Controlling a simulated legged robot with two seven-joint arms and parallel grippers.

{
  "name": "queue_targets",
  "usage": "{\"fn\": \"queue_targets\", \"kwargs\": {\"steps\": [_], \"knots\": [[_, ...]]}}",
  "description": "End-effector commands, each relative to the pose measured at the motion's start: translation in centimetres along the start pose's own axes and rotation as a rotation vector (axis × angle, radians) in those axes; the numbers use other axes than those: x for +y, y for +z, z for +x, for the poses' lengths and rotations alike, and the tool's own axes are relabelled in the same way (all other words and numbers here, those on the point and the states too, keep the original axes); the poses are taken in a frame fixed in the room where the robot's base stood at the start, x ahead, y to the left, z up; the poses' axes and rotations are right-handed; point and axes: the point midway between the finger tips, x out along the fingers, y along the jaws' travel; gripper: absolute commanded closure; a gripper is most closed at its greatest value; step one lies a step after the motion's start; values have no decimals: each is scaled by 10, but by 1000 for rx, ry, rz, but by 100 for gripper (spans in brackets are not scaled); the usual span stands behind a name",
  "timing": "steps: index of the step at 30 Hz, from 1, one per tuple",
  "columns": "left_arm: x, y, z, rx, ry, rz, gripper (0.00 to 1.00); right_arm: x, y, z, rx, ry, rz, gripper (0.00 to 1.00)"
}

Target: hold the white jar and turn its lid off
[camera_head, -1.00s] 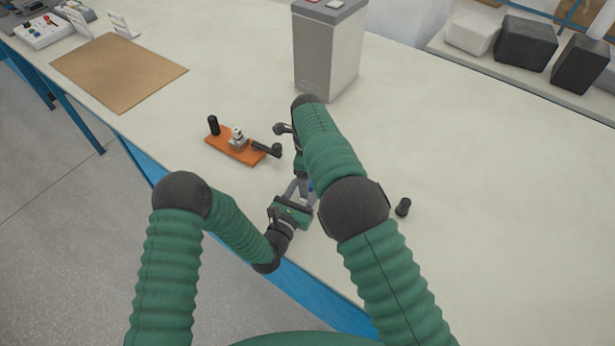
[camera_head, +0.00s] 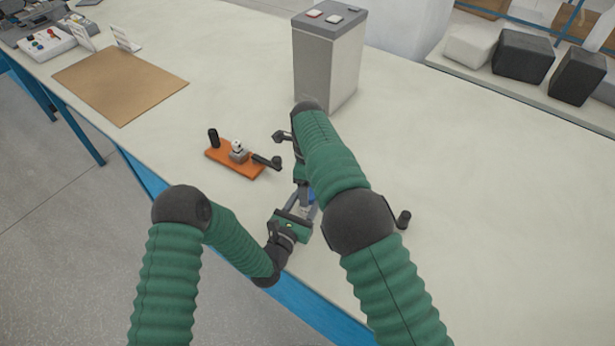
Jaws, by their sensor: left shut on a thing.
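My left gripper (camera_head: 303,197) is low over the table near its front edge, shut on what looks like the white jar (camera_head: 302,210). Only a small pale patch of the jar shows between the fingers. A small blue patch (camera_head: 312,197) shows beside it; I cannot tell whether it is the lid. My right arm reaches over from the right and bends down above the same spot. My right gripper (camera_head: 299,178) is mostly hidden behind that arm, close to the left one, and its fingers cannot be made out.
An orange board (camera_head: 225,160) with a black post, a pale fitting and a dark handle lies left of the grippers. A small black cylinder (camera_head: 404,219) stands right of my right arm. A grey bin (camera_head: 325,62) stands behind. A brown mat (camera_head: 120,78) lies far left. The right side is clear.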

Motion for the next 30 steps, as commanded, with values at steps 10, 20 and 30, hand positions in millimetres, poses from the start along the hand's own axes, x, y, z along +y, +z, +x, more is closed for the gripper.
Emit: {"fn": "queue_targets", "kwargs": {"steps": [10, 20, 30], "knots": [[0, 0, 0, 1, 1, 0, 100, 0, 0, 19, -2, -1, -1, 34], [0, 0, 0, 1, 1, 0, 100, 0, 0, 19, -1, -1, 0, 66], [0, 0, 0, 1, 0, 0, 100, -1, 0, 19, -2, -3, 0, 41]]}}
